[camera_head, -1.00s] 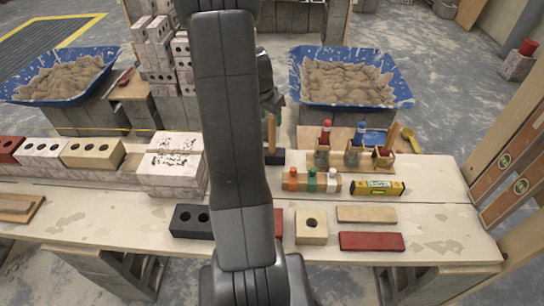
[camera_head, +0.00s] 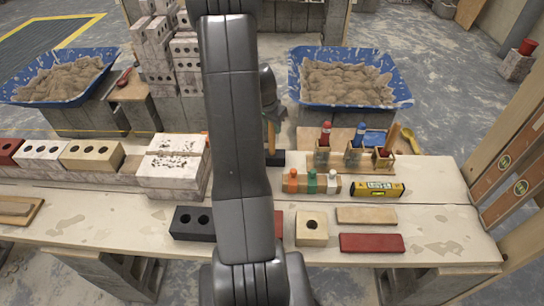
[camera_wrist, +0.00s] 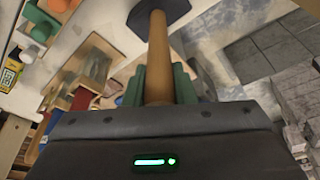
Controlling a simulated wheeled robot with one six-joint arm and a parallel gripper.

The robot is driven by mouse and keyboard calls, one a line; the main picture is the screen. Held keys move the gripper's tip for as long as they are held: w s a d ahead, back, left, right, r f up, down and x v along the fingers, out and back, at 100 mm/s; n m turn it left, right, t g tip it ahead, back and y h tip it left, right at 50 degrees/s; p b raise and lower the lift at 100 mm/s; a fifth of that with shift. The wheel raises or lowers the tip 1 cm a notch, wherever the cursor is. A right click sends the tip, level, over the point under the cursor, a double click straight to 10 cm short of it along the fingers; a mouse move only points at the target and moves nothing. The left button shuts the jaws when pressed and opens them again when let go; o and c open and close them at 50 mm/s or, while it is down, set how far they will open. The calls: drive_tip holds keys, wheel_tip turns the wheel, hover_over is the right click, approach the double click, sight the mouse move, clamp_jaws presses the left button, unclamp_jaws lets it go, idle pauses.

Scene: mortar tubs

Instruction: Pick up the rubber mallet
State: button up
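The rubber mallet stands upright on its dark head (camera_head: 275,158) on the bench, with its wooden handle (camera_head: 271,133) pointing up. My gripper (camera_head: 271,118) is at the upper part of the handle, partly hidden by my arm. In the wrist view the mallet's dark head (camera_wrist: 160,12) is at the top and the handle (camera_wrist: 158,60) runs down between my green fingers (camera_wrist: 158,85). The fingers lie close along both sides of the handle. I cannot tell whether they press on it.
Right of the mallet stand wooden holders (camera_head: 354,157) with red and blue tools. In front are small bottles in a rack (camera_head: 311,184) and a yellow level (camera_head: 376,189). A pale block (camera_head: 160,178) lies left. Mortar tubs (camera_head: 350,98) stand behind.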

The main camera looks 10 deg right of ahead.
clamp_jaws()
drive_tip(key=shift+r, duration=0.1)
wheel_tip(320, 180, up, 10)
drive_tip(key=shift+f, duration=0.1)
drive_tip(key=shift+o, duration=0.6)
unclamp_jaws()
clamp_jaws()
